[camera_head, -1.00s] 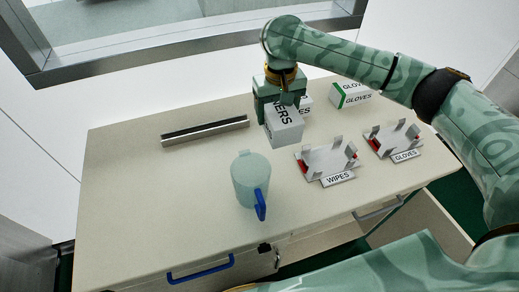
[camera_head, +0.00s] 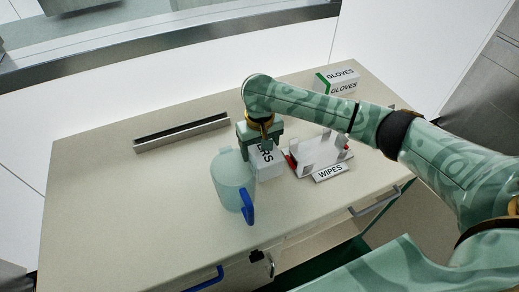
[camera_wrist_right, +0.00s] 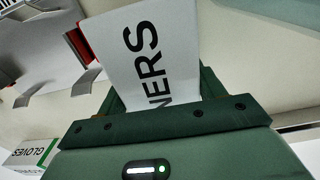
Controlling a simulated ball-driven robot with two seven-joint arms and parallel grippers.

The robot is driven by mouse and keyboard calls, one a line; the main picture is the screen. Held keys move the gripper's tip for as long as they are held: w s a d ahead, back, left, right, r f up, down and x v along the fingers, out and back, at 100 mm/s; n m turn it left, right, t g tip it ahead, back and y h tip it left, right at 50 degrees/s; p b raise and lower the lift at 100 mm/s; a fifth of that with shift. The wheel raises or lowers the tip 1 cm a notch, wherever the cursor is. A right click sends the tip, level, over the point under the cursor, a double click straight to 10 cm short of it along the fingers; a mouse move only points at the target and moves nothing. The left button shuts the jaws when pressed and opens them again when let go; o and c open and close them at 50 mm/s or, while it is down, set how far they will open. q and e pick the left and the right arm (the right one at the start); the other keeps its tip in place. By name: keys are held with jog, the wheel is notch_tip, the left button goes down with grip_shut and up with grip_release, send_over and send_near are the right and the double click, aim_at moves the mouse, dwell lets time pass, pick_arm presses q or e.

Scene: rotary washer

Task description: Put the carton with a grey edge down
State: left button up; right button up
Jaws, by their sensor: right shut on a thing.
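My right gripper (camera_head: 260,145) points down and is shut on a white-grey carton (camera_head: 268,167) whose lettering shows as "RS" in the head view. In the right wrist view the carton (camera_wrist_right: 155,50) reads "NERS" between the fingers, and its upper part is hidden by the gripper. The carton is at the worktop, just right of the jug and left of the WIPES holder. I cannot tell whether its underside touches the top. No grey edge can be made out clearly. My left gripper is not in view.
A translucent jug (camera_head: 230,178) with a blue handle stands close left of the carton. The WIPES holder (camera_head: 318,158) is close right. A GLOVES carton (camera_head: 337,82) stands at the back right, a metal rail (camera_head: 182,134) at the back left. The left worktop (camera_head: 110,210) is clear.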

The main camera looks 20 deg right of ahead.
jog(key=shift+r, duration=0.1)
jog(key=o, duration=1.2)
jog(key=shift+c, duration=0.2)
